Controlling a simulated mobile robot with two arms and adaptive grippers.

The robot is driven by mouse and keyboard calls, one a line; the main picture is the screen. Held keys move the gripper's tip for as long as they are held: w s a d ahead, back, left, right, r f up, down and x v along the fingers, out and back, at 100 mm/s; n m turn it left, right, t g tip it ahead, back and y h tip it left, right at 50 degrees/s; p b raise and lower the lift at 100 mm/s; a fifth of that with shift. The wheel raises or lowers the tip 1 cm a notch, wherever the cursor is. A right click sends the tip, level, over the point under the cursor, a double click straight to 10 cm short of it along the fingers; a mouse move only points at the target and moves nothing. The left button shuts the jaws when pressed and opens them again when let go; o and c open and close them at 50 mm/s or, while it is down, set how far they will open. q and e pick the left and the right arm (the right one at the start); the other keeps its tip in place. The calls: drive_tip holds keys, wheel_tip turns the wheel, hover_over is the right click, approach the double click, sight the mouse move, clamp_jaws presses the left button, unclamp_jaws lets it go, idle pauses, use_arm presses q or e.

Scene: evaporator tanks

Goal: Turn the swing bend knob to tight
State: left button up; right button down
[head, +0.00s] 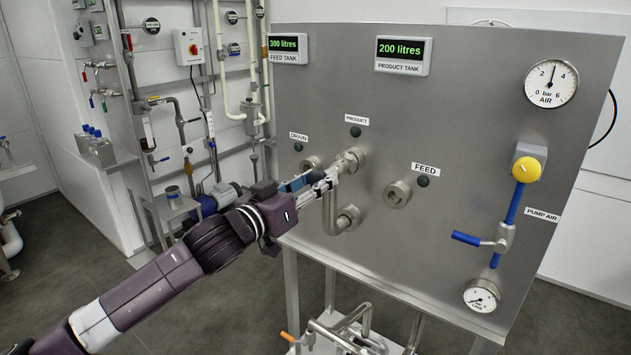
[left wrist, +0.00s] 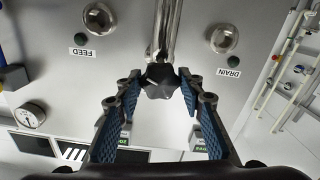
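The swing bend (head: 330,212) is a steel U-shaped pipe on the grey panel, running from the lower port up to the PRODUCT port. Its dark lobed knob (left wrist: 160,82) shows at the pipe's end in the left wrist view. My left gripper (head: 331,176) reaches in from the left to the upper end of the bend. In the left wrist view the gripper (left wrist: 160,85) is open, with one blue-padded finger on each side of the knob and gaps showing. The knob is hard to make out in the head view. My right gripper is not in view.
The panel (head: 440,130) also holds the FEED port (head: 397,193), the DRAIN port (head: 312,163), two tank displays and a pressure gauge (head: 550,83). A blue-handled pump air valve (head: 503,238) stands out at right. Pipes and a motor stand behind at left.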

use_arm(q)
drive_tip(key=shift+c, duration=1.4)
